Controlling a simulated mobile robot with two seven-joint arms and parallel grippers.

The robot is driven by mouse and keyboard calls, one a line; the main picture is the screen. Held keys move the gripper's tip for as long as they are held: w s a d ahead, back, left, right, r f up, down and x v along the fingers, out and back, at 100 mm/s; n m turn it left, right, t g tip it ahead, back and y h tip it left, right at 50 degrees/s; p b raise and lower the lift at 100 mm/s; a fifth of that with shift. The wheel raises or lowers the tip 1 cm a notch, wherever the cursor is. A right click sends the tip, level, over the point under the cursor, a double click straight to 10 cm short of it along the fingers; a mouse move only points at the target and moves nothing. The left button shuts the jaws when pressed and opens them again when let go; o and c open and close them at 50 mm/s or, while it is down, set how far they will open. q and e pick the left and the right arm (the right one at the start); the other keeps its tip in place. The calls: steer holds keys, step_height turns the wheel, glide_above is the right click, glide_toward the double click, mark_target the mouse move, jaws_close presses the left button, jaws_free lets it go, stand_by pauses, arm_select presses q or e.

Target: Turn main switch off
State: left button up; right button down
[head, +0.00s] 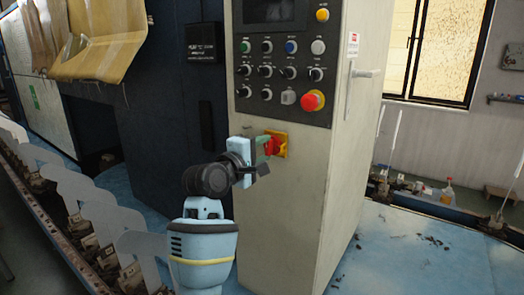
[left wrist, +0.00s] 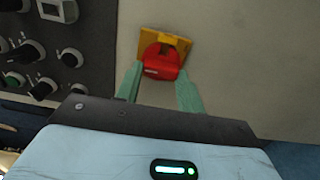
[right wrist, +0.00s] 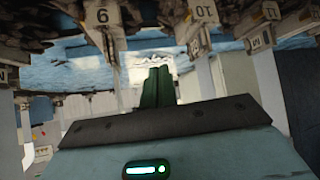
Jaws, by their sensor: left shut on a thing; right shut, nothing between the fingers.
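The main switch is a red rotary knob (head: 274,146) on a yellow plate (head: 285,146), low on the front of the beige control cabinet (head: 285,200). In the left wrist view the red knob (left wrist: 160,62) stands out from the yellow plate (left wrist: 178,42), which looks tilted in that picture. My left gripper (head: 266,148) is at the knob, its green fingers (left wrist: 159,80) on either side of it and shut on it. Part of the knob is hidden by the fingers in the head view. My right gripper (right wrist: 158,85) is shut and empty, away from the switch; the head view does not show it.
Above the switch is a dark button panel (head: 275,95) with several black knobs and a red emergency stop button (head: 312,100). A row of grey sock boards (head: 75,190) runs along the left. Numbered holders (right wrist: 103,17) hang near my right gripper. Blue floor right of the cabinet is mostly free.

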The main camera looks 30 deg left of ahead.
arm_select(q)
steer(key=o, duration=1)
steer(key=shift+s, duration=0.1)
steer(key=s+a, duration=0.1)
steer(key=s, duration=0.6)
steer(key=shift+s, duration=0.3)
steer(key=shift+a, duration=0.1)
steer(key=s+d+f+m+g+y, duration=0.1)
steer(key=s+f+m, duration=0.15)
steer(key=f, duration=0.75)
steer(key=s+d+f+m+g, duration=0.1)
steer(key=s+f+m+g, duration=0.15)
steer(key=f, duration=0.85)
steer(key=s+d+f+m+g+y, duration=0.15)
steer(key=f+m, duration=0.25)
steer(key=f, duration=0.6)
steer(key=s+d+f+m+g, duration=0.1)
steer(key=s+d+f+m, duration=0.1)
steer(key=s+f, duration=0.4)
steer(key=s+d+f+m+g+h, duration=0.1)
steer(key=s+d+f+m, duration=0.1)
steer(key=s+f+m, duration=0.2)
steer(key=s+d+f+m+g, duration=0.1)
steer(key=s+d+f+m, duration=0.1)
steer(key=s+f, duration=0.8)
steer(key=s+m, duration=0.1)
steer(key=s, duration=0.3)
steer(key=shift+s+d+m+h, duration=0.3)
steer(key=shift+s+m+h, duration=0.05)
steer(key=shift+m, duration=0.05)
